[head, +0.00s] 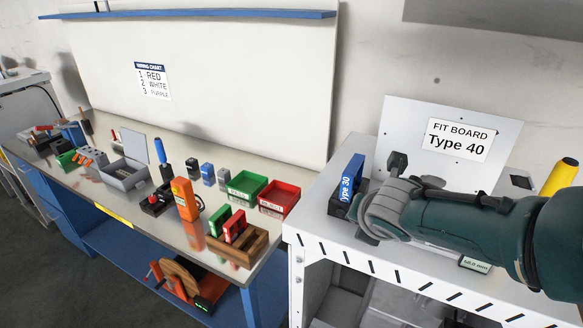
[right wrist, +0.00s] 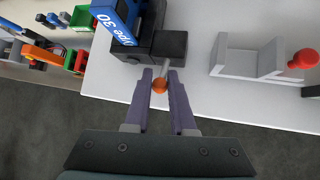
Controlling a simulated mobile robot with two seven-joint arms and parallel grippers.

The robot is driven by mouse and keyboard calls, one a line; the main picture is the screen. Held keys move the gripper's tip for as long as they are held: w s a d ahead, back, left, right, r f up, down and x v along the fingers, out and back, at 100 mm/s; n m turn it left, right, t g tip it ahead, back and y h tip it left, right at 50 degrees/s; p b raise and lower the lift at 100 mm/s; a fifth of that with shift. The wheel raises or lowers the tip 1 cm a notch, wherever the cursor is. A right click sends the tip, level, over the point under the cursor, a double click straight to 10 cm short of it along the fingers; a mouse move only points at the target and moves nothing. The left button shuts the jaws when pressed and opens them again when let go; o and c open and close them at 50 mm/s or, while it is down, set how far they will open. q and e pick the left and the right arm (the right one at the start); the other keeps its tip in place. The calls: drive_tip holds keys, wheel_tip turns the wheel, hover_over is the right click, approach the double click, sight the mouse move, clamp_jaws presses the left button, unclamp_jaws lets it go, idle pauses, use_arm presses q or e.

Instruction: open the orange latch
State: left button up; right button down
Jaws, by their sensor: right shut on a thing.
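The orange latch shows in the right wrist view as a small round orange knob (right wrist: 159,86) on a short grey stem that runs to a dark block (right wrist: 171,44). Beside that block is a blue unit marked "Type 30" (right wrist: 116,17), which also stands upright on the white bench in the head view (head: 350,178). My right gripper (right wrist: 160,80) is shut on the orange knob, with one finger on each side of it. In the head view my right arm hides the knob and the fingertips. My left gripper is not in view.
A grey bracket (right wrist: 247,74) and a red ball knob (right wrist: 303,58) stand right of the latch. A "Fit Board Type 40" panel (head: 396,115) rises behind my arm. The bench's front edge (head: 400,272) is close. A cluttered workbench with green (head: 246,185) and red bins (head: 280,198) lies left.

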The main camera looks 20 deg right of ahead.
idle(0.5)
drive_tip(key=c, duration=1)
unclamp_jaws()
drive_tip(key=shift+c, duration=0.2)
drive_tip(key=shift+s+r+p, duration=0.15)
drive_tip(key=shift+r+p, duration=0.15)
drive_tip(key=shift+p, duration=0.15)
drive_tip(key=p+v, duration=0.8)
drive_tip(key=v, duration=0.1)
drive_tip(key=shift+s+a, duration=0.1)
drive_tip(key=shift+s, duration=0.05)
